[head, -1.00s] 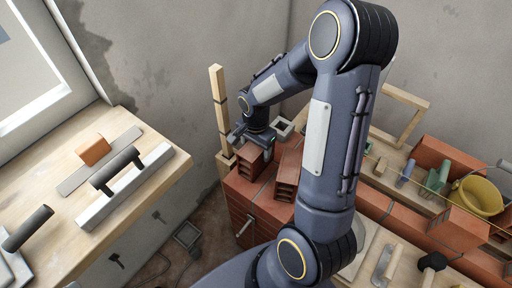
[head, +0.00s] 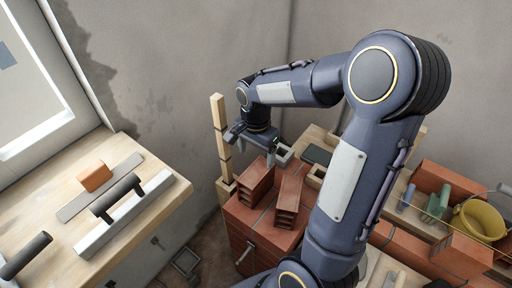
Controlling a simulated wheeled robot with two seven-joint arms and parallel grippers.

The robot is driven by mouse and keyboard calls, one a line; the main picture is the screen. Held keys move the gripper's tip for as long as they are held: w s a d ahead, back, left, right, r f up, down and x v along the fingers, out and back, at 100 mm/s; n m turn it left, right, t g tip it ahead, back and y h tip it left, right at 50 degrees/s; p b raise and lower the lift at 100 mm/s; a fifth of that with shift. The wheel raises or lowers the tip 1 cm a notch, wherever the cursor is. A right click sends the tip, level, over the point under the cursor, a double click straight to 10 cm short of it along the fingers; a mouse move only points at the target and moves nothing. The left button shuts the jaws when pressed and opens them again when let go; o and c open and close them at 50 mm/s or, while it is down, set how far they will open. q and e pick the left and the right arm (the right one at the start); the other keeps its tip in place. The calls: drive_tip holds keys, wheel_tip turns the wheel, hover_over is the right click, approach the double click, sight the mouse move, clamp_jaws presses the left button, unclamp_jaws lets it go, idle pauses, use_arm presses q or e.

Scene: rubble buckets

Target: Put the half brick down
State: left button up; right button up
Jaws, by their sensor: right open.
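The half brick (head: 254,183), reddish with slots in its end, rests on top of the low brick wall (head: 268,231). A similar slotted brick (head: 290,198) lies just to its right with a narrow gap between them. My right gripper (head: 262,150) is open and empty, above and behind the half brick and apart from it. Its fingertips are small and partly dark against the background. My left gripper is not in view.
A wooden post (head: 221,135) stands close left of my right gripper. A yellow bucket (head: 478,222) stands at the right. The left workbench (head: 60,180) carries hand tools and an orange block (head: 94,177).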

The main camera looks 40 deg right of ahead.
drive_tip(key=s+a+r+n+t+y, duration=0.2)
drive_tip(key=s+a+r+n, duration=0.1)
drive_tip(key=s+a+n, duration=0.2)
drive_tip(key=s+a+r+n+t+y, duration=0.1)
drive_tip(key=s+a+r+n+t, duration=0.2)
drive_tip(key=s+a+n, duration=0.3)
drive_tip(key=s+r+n, duration=0.1)
drive_tip(key=s+n, duration=0.1)
drive_tip(key=s, duration=0.2)
drive_tip(key=shift+s+a+r+t+y, duration=0.2)
drive_tip(key=shift+s+r+t+y, duration=0.1)
drive_tip(key=shift+y, duration=0.1)
idle(0.4)
